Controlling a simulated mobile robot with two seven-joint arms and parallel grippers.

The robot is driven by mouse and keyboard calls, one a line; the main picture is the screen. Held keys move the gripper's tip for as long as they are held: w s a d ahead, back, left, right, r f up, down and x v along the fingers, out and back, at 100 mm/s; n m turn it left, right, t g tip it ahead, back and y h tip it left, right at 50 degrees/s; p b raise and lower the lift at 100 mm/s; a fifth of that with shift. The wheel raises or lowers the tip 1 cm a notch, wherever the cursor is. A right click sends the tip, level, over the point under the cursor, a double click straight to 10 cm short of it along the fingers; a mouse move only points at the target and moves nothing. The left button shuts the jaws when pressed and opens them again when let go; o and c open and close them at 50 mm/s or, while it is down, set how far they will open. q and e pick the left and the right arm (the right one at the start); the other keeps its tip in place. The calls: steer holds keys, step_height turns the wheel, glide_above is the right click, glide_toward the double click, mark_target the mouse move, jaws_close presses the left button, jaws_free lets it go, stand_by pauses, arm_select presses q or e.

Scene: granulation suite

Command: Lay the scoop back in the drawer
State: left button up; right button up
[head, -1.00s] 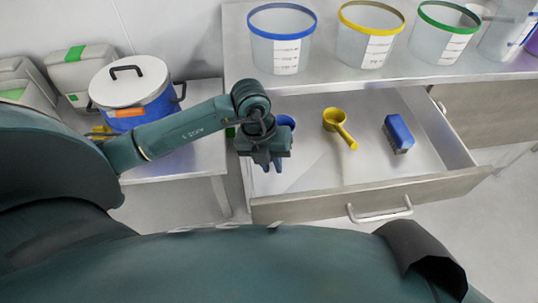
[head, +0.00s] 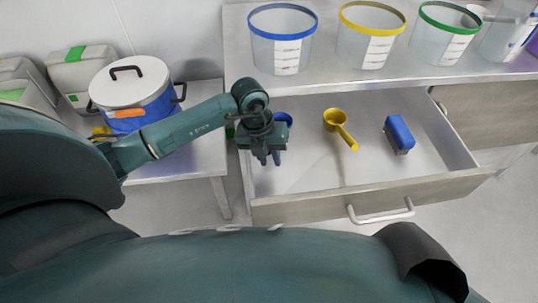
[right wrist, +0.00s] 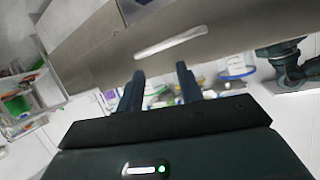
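A blue scoop (head: 284,118) shows partly behind my left gripper (head: 267,159), over the left part of the open drawer (head: 330,205). The gripper points down, and its fingers are close together. They appear shut on the scoop, whose handle is mostly hidden by the gripper. I cannot tell whether the scoop touches the drawer floor. A yellow scoop (head: 335,118) lies in the middle of the drawer. My right gripper (right wrist: 160,88) shows in the right wrist view with its fingers apart and nothing between them.
A blue brush (head: 399,132) lies in the drawer's right part. Buckets with blue (head: 283,50), yellow (head: 367,45) and green (head: 440,42) rims stand on the counter above. A lidded blue pot (head: 140,100) stands on a side table at left. The drawer floor's front left is clear.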

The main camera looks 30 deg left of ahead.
arm_select(q)
steer(key=o, duration=0.3)
arm_select(e)
steer(key=shift+r, duration=0.1)
arm_select(q)
steer(key=shift+r, duration=0.3)
step_height(320, 180, up, 12)
steer(key=a+p, duration=0.1)
steer(key=a, duration=0.1)
steer(key=shift+s+a+f, duration=0.15)
steer(key=shift+s+f, duration=0.1)
steer(key=shift+s, duration=0.1)
arm_select(e)
steer(key=shift+w+a+f, duration=0.1)
steer(key=shift+a+f, duration=0.1)
steer(key=shift+a, duration=0.15)
